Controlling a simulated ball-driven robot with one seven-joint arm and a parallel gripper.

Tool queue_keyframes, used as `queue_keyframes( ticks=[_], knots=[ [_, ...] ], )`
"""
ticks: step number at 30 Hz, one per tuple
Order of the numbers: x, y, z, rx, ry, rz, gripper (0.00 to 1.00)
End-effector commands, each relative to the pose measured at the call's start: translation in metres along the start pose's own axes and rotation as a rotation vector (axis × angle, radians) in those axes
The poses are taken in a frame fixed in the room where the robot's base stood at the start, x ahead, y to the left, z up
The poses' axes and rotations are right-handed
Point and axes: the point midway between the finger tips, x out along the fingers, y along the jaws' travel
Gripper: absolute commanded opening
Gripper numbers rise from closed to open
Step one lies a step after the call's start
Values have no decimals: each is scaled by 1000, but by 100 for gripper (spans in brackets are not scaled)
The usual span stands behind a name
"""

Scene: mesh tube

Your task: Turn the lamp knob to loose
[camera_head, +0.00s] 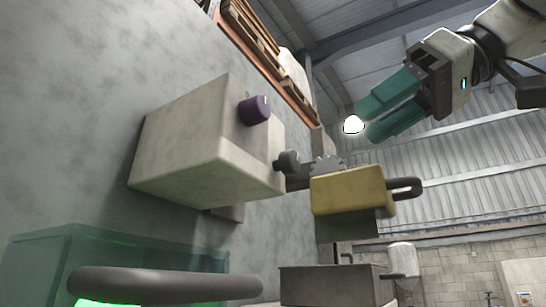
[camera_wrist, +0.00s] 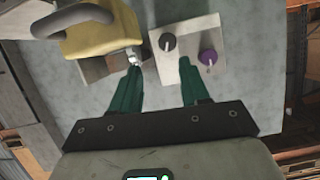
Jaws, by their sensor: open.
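A pale box (camera_head: 200,140) on the grey wall carries a purple knob (camera_head: 254,110) and a dark grey knob (camera_head: 288,161). I cannot tell which one is the lamp knob. In the wrist view the dark knob (camera_wrist: 167,42) has a white mark and lies ahead of the gap between my fingers; the purple knob (camera_wrist: 208,57) is right of them. My gripper (camera_head: 368,120) has teal fingers and is open and empty, above and right of the box in the head view. In the wrist view my gripper (camera_wrist: 159,66) appears apart from both knobs.
A yellow block (camera_head: 345,192) with a dark handle and a toothed grey wheel (camera_head: 327,165) stands right of the box. The yellow block (camera_wrist: 100,38) is left of my fingers in the wrist view. A dark bar (camera_head: 165,284) crosses a green glassy case (camera_head: 40,260) below.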

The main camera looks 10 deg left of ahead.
Motion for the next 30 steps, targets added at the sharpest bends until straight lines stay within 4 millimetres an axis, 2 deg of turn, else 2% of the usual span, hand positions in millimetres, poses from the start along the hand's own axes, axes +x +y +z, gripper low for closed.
queue_keyframes(
  ticks=[4, 7, 21, 30],
  knots=[
    [-2, -10, -6, 22, -15, -17, 46],
    [7, -10, -6, 23, -16, -18, 46],
    [85, -12, -6, 21, -15, -17, 46],
    [104, -12, -4, 21, -14, -17, 46]
  ],
)
